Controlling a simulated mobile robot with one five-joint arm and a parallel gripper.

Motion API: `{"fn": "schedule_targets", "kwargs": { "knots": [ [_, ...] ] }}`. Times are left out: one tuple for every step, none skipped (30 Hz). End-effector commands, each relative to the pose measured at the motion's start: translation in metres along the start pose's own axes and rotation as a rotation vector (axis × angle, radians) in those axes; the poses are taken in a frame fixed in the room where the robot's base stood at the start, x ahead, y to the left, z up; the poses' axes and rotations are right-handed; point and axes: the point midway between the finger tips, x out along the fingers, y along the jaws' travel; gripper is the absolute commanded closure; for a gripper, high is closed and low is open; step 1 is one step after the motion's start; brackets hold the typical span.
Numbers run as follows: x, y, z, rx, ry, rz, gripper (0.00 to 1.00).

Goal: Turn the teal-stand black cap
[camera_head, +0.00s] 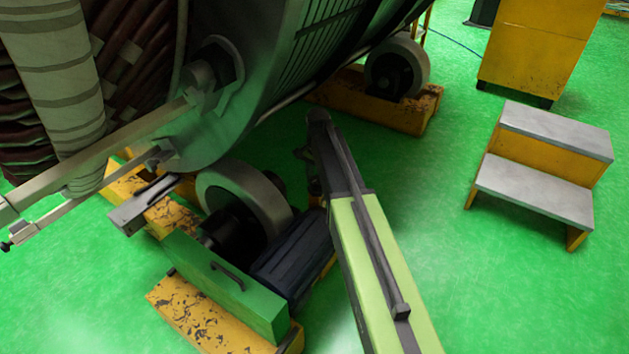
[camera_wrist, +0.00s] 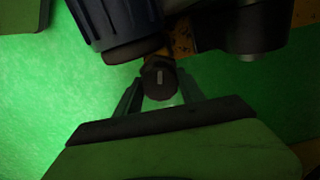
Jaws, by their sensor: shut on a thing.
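A black cap (camera_wrist: 159,80) with a pale slot-like mark on its face shows in the wrist view, just below a dark blue ribbed motor housing. My gripper (camera_wrist: 160,92) has one finger on each side of the cap and is shut on it. The pale mark stands nearly upright in the picture. The cap's lower edge lies between the fingertips. In the head view my arm reaches down beside the dark blue motor (camera_head: 293,258); the cap and my fingertips are hidden there. I cannot make out a teal stand around the cap.
A large drum rests on grey rollers (camera_head: 245,205) on worn yellow bases (camera_head: 410,112). A green box (camera_head: 225,285) with a handle stands by the motor. A two-step stool (camera_head: 535,190) and a yellow cabinet (camera_head: 530,45) stand right. Green floor between is clear.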

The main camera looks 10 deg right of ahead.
Motion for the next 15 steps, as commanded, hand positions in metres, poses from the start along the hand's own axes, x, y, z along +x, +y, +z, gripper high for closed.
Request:
{"fn": "schedule_targets", "kwargs": {
  "knots": [
    [0.0003, 0.0004, 0.0035, -0.002, -0.008, 0.002, 0.94],
    [0.0003, 0.0004, 0.0035, -0.002, -0.008, 0.002, 0.94],
    [0.0003, 0.0004, 0.0035, -0.002, -0.009, 0.002, 0.5],
    [0.0003, 0.0004, 0.0034, -0.002, -0.008, 0.002, 0.46],
    [0.0002, 0.0004, 0.0032, -0.002, -0.007, 0.002, 0.42],
    [0.0002, 0.0003, 0.0028, -0.002, -0.007, 0.002, 0.37],
    [0.0002, 0.0003, 0.0026, -0.002, -0.006, 0.002, 0.33],
    [0.0002, 0.0003, 0.0023, -0.002, -0.006, 0.002, 0.32],
    [0.0002, 0.0003, 0.002, -0.002, -0.005, 0.002, 0.32],
    [0.0001, 0.0003, 0.0019, -0.002, -0.005, 0.001, 0.32],
    [0.0001, 0.0003, 0.0017, -0.002, -0.004, 0.001, 0.32],
    [0.0001, 0.0002, 0.0015, -0.002, -0.004, 0.001, 0.32],
    [0.0001, 0.0002, 0.0014, -0.002, -0.004, 0.001, 0.32],
    [0.0001, 0.0002, 0.0013, -0.002, -0.003, 0.001, 0.32],
    [0.0, 0.0002, 0.0011, -0.002, -0.003, 0.001, 0.32]
  ]
}}
